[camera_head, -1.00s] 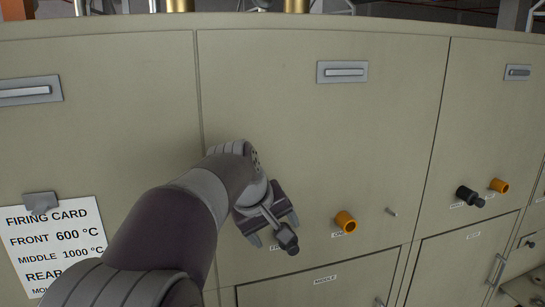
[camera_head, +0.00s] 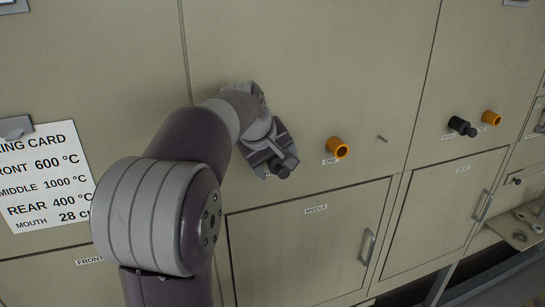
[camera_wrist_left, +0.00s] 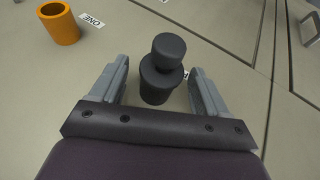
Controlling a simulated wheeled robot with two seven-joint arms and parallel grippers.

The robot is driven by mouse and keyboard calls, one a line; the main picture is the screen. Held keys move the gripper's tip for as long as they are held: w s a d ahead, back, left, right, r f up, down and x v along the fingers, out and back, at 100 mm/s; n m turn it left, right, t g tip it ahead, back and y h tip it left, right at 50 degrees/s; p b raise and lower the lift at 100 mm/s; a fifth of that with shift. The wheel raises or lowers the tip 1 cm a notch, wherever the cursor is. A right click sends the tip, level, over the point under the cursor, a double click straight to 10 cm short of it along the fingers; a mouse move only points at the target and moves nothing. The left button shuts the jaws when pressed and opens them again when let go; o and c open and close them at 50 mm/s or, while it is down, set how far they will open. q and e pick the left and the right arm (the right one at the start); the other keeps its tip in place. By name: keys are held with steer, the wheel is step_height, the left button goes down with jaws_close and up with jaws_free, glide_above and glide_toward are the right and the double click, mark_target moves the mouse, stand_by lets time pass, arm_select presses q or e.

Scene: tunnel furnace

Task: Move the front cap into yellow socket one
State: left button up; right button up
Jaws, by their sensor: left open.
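The front cap (camera_head: 285,166), a black plug with a narrower knob, sticks out of the cream panel. My left gripper (camera_head: 272,163) is at it and open. In the left wrist view the cap (camera_wrist_left: 162,72) stands between the two grey fingers of the gripper (camera_wrist_left: 160,82), with a gap on the left; the right finger is close to it. Whatever holds the cap is hidden. Yellow socket one (camera_head: 337,148), an orange hollow tube labelled ONE, is just right of the cap; it shows at upper left in the left wrist view (camera_wrist_left: 60,22). My right gripper is not in view.
A small grey peg (camera_head: 382,139) sticks out right of the socket. Farther right are another black cap (camera_head: 461,126) and an orange socket (camera_head: 491,118). Below are doors with handles (camera_head: 367,247). A firing card (camera_head: 45,180) hangs at left.

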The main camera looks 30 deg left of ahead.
mark_target(285, 174)
arm_select(q)
steer(key=c, duration=1.1)
steer(key=shift+s+d+f+b, duration=0.1)
steer(key=shift+s+d+b, duration=0.35)
steer(key=shift+d, duration=0.1)
steer(key=shift+s+d+b, duration=0.45)
steer(key=shift+s+d, duration=0.75)
steer(key=shift+d, duration=0.15)
steer(key=shift+d, duration=0.15)
steer(key=s+d+b, duration=0.1)
steer(key=s+d, duration=0.2)
steer(key=s+d+b, duration=0.1)
steer(key=s+d, duration=0.2)
steer(key=d, duration=0.1)
steer(key=shift+s+d+b, duration=0.15)
steer(key=shift+s+b, duration=0.1)
steer(key=shift+b, duration=0.1)
